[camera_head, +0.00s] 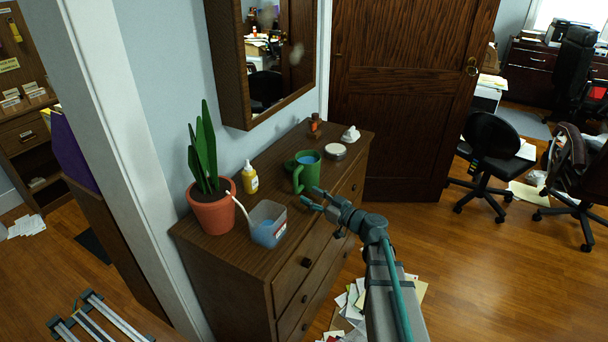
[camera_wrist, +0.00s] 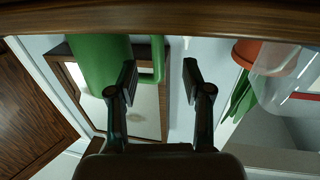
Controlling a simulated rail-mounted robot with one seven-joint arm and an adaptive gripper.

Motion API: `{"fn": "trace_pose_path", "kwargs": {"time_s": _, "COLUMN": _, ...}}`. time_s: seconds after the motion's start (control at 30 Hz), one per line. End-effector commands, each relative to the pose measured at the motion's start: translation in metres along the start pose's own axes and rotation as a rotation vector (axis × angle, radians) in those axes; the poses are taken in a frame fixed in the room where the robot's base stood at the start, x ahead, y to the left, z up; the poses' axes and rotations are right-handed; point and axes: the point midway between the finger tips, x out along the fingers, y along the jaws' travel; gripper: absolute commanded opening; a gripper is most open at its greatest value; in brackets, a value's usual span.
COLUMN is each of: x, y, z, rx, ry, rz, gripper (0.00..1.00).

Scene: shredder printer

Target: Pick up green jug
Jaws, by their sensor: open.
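The green jug (camera_head: 311,175) stands upright on the dresser top, with blue contents showing at its mouth. Its handle (camera_head: 297,181) faces the front left. My gripper (camera_head: 311,197) is open and empty, just in front of the jug near the dresser's front edge. In the wrist view, which is upside down, the jug (camera_wrist: 92,62) hangs at the upper left. My two fingers (camera_wrist: 159,67) are spread, and the outer bar of the handle appears between them. The left finger overlaps the space near the jug body. I cannot tell whether either finger touches it.
On the dresser (camera_head: 240,250) stand a potted plant (camera_head: 213,211), a clear container with blue contents (camera_head: 268,226) and a yellow bottle (camera_head: 250,179) left of the jug. A round tin (camera_head: 335,151), a brown bottle (camera_head: 314,125) and a white item (camera_head: 350,134) stand behind. A framed mirror (camera_head: 298,40) hangs above.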

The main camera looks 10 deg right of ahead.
Motion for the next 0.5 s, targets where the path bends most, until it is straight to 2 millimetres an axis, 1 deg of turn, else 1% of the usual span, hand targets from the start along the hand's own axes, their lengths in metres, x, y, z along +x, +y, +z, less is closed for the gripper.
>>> {"fn": "trace_pose_path", "kwargs": {"time_s": 0.03, "x": 0.010, "y": 0.001, "z": -0.002, "rx": 0.001, "ry": 0.000, "rz": -0.003, "gripper": 0.50}}
{"fn": "trace_pose_path", "kwargs": {"time_s": 0.1, "x": 0.018, "y": 0.001, "z": -0.002, "rx": 0.000, "ry": 0.000, "rz": -0.002, "gripper": 0.50}}
{"fn": "trace_pose_path", "kwargs": {"time_s": 0.33, "x": 0.031, "y": 0.001, "z": -0.002, "rx": 0.001, "ry": 0.000, "rz": -0.002, "gripper": 0.50}}
{"fn": "trace_pose_path", "kwargs": {"time_s": 0.5, "x": 0.053, "y": 0.004, "z": -0.005, "rx": 0.001, "ry": -0.002, "rz": -0.002, "gripper": 0.50}}
